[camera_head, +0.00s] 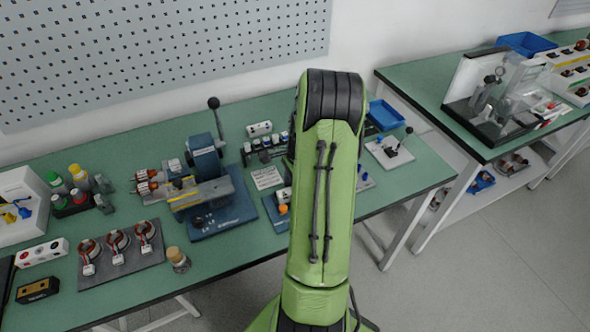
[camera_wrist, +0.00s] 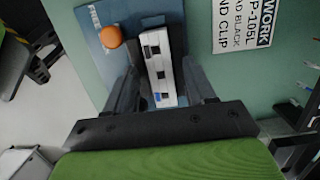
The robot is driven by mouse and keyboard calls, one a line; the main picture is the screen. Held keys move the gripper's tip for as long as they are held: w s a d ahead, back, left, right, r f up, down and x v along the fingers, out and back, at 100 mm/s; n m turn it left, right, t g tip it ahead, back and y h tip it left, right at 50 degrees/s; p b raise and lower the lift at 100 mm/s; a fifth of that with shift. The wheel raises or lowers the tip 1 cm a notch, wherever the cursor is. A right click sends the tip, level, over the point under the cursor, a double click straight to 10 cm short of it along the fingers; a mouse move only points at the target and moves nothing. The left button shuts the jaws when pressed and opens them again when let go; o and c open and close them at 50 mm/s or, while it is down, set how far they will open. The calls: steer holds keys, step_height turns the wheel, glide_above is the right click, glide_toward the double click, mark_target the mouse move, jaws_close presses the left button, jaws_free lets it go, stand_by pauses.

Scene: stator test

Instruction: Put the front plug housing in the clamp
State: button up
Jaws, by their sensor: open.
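A white block-shaped housing with dark square openings and one blue spot, which looks like the front plug housing (camera_wrist: 160,72), lies between the fingers of my gripper (camera_wrist: 161,62) in the wrist view. The fingers are open, one on each side of it; I cannot tell whether they touch it. It sits at a blue plate (camera_wrist: 92,32) with an orange knob (camera_wrist: 110,37), which may be the clamp. In the head view the orange knob (camera_head: 283,209) shows just left of my green arm. My arm hides my gripper and part of this station there.
A white printed work sheet (camera_wrist: 241,20) lies right of the plate. A blue machine with a lever (camera_head: 205,160) stands to the left on the green bench (camera_head: 110,140). A small lever stand (camera_head: 388,152) and blue bin (camera_head: 384,115) are to the right.

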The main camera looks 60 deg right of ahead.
step_height(320, 180, up, 15)
steer(key=d+p, duration=0.2)
steer(key=p, duration=0.1)
steer(key=shift+s+r, duration=0.15)
steer(key=shift+s, duration=0.3)
steer(key=shift+w, duration=0.1)
